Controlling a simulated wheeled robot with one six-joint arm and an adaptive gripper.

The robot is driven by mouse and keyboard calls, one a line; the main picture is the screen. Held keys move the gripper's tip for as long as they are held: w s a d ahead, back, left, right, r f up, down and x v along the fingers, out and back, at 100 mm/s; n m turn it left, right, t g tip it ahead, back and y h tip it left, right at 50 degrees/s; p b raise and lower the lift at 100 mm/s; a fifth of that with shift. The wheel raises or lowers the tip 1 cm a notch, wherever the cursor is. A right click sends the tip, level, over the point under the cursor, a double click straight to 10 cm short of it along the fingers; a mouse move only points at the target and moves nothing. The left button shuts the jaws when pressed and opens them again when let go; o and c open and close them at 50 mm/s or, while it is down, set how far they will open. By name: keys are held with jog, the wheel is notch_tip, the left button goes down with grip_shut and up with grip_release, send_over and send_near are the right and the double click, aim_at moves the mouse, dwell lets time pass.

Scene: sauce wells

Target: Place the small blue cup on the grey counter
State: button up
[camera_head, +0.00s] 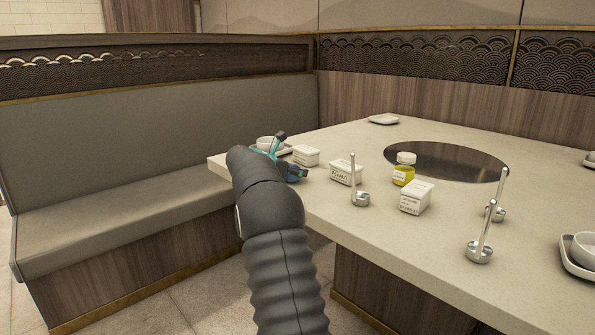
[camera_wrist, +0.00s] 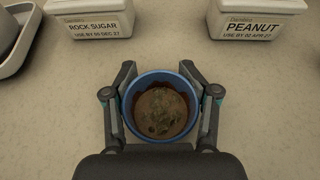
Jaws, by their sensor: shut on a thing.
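The small blue cup (camera_wrist: 160,112) is between my fingers in the wrist view, its round blue rim facing up and brown sauce with greenish bits inside. My gripper (camera_wrist: 160,95) is shut on it, one finger on each side. In the head view a dark blue part of the cup (camera_head: 297,173) shows beside my gripper (camera_head: 283,157), over the left edge area of the pale grey counter (camera_head: 345,222). My arm hides most of it there. I cannot tell whether the cup's base touches the counter.
A rock sugar box (camera_wrist: 92,18) and a peanut box (camera_wrist: 253,18) stand just beyond the cup. A yellow jar (camera_head: 403,174), a white box (camera_head: 416,198), ladles (camera_head: 360,198) and a dark round plate (camera_head: 447,161) lie further right. A bench (camera_head: 120,205) is at left.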

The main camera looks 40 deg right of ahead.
jog(key=shift+f, duration=0.25)
jog(key=o, duration=1.2)
jog(key=shift+f+b, duration=0.1)
jog(key=shift+b, duration=0.45)
jog(key=shift+a, duration=0.1)
jog(key=v, duration=1.3)
jog(key=shift+s+a+f, duration=0.15)
jog(key=shift+a, duration=0.3)
